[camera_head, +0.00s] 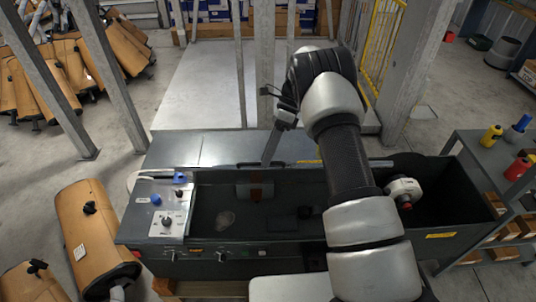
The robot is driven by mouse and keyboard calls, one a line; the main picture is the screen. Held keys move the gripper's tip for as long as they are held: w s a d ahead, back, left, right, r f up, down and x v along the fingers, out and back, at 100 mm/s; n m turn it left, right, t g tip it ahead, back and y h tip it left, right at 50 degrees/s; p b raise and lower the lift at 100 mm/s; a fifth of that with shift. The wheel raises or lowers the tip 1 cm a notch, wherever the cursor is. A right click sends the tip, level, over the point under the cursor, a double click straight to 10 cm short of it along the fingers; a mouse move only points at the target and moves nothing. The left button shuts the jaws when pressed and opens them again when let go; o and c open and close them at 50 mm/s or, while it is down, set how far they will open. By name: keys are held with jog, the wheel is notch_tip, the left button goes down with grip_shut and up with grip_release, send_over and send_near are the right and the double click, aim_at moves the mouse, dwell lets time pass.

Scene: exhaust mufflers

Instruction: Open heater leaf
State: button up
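The heater appears to be the long dark grey box (270,252) in front of me, with a light control panel (167,222) at its left end. Its open top shows a dark interior. A flat grey panel (200,150) lies along its back edge and may be the leaf; I cannot tell for sure. A thin dark bar (262,165), like a handle, lies near that panel's front edge. My gripper (271,150) points down over the back edge, close to this bar. Whether it touches the bar is unclear. My wrist and arm hide part of the gripper and the box's right half.
Grey metal posts (105,70) rise behind the box. A grey shelf cart (480,150) with bottles stands at the right. A pale platform (210,90) lies behind the box.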

jog(key=shift+r, duration=0.1)
jog(key=v, duration=1.2)
